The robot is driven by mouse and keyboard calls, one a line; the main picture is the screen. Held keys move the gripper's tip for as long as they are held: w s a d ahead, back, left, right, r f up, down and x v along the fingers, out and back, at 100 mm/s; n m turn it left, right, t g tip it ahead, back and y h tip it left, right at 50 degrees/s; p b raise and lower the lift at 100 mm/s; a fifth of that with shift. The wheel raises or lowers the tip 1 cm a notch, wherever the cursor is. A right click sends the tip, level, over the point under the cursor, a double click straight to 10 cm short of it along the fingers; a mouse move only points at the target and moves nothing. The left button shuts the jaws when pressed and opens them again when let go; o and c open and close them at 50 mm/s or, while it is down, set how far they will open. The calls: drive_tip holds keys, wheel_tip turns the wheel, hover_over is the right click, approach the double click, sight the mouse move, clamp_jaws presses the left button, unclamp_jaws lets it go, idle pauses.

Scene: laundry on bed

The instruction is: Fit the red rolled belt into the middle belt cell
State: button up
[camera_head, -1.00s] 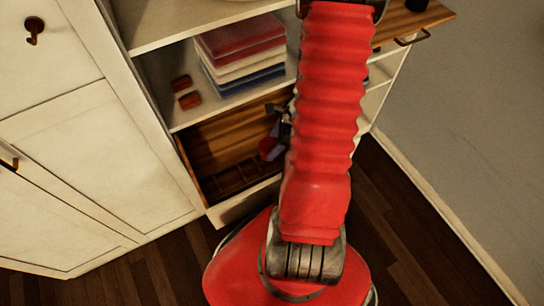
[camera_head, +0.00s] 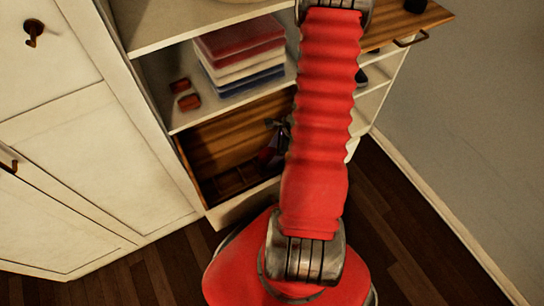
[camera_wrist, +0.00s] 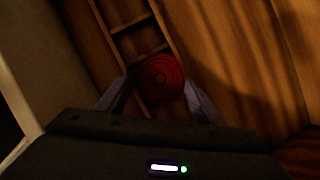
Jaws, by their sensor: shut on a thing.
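The red rolled belt (camera_wrist: 161,72) shows its spiral end in the wrist view. My gripper (camera_wrist: 157,84) is shut on it, with one pale finger on each side. The belt is over the row of belt cells (camera_wrist: 139,42) in the open drawer (camera_head: 244,202). Two empty cells show beyond it; the belt and fingers cover the cell beneath. I cannot tell whether the belt is inside a cell or just above it. In the head view my gripper (camera_head: 270,155) is low in the drawer, partly hidden by my arm.
The drawer's wooden back panel (camera_head: 220,143) rises behind the cells. A shelf above holds folded cloths (camera_head: 243,60) and two small red-brown rolls (camera_head: 188,101). Another open drawer (camera_head: 415,20) juts out at the upper right. White cabinet doors (camera_head: 100,160) stand at left.

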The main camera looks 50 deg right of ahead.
drive_tip(key=shift+f, duration=0.8)
drive_tip(key=shift+f, duration=0.1)
drive_tip(key=shift+f, duration=0.1)
drive_tip(key=shift+s+a+f, duration=0.1)
drive_tip(key=shift+s+f, duration=0.1)
drive_tip(key=shift+f, duration=0.15)
drive_tip(key=o, duration=1.2)
drive_tip(key=shift+s+a, duration=0.1)
drive_tip(key=shift+a, duration=0.05)
drive_tip(key=shift+o, duration=0.2)
drive_tip(key=shift+r, duration=0.6)
drive_tip(key=v, duration=1.2)
drive_tip(key=shift+w, duration=0.4)
